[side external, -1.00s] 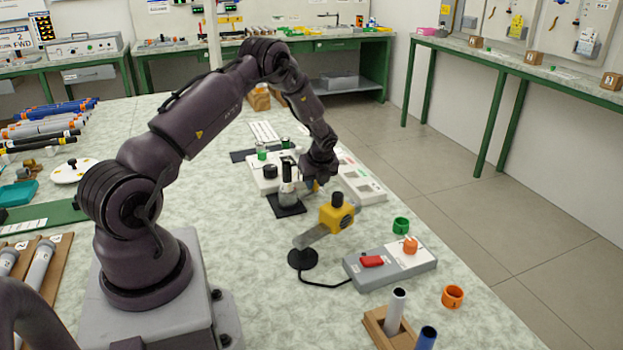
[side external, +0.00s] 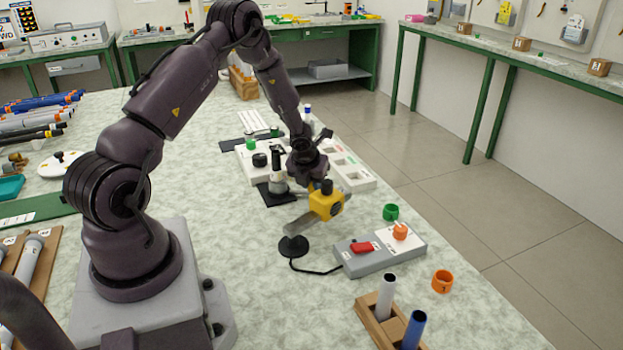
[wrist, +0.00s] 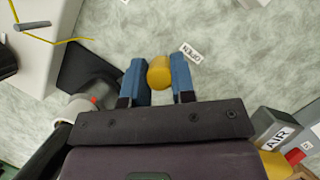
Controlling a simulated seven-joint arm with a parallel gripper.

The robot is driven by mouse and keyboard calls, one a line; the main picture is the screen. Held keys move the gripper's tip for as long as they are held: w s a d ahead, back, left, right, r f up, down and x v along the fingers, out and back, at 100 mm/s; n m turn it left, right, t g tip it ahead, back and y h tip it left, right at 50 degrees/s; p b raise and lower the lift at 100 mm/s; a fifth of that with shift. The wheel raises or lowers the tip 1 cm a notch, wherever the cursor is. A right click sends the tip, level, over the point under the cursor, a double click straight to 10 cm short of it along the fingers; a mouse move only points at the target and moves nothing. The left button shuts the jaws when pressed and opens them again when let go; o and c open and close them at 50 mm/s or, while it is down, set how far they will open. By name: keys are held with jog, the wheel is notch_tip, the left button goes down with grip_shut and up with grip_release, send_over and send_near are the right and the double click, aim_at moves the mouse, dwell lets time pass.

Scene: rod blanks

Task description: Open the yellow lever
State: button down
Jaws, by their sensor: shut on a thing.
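The yellow lever (wrist: 159,73) shows in the wrist view as a rounded yellow end between my two blue fingertips. My gripper (wrist: 160,80) is shut on it. A small label reading OPEN (wrist: 192,53) lies just right of the lever. In the side external view my gripper (side external: 307,176) is low over the bench, behind the yellow block with a black knob (side external: 326,202). The lever itself is mostly hidden there by the gripper and this block. A grey part marked AIR (wrist: 277,130) is at the lower right of the wrist view.
A dark stand base (side external: 268,197) is just left of my gripper. A grey box with a red switch (side external: 380,249) and a wooden rack with tubes (side external: 376,322) are in front. A white tray (side external: 352,175) is behind right. Bare bench lies at front left.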

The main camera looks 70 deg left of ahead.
jog(key=shift+d+m, duration=0.2)
jog(key=shift+m, duration=0.1)
jog(key=c, duration=1.2)
grip_release()
jog(key=shift+s+r, duration=0.1)
jog(key=v, duration=1.2)
jog(key=shift+s+r, duration=0.25)
jog(key=shift+r, duration=0.1)
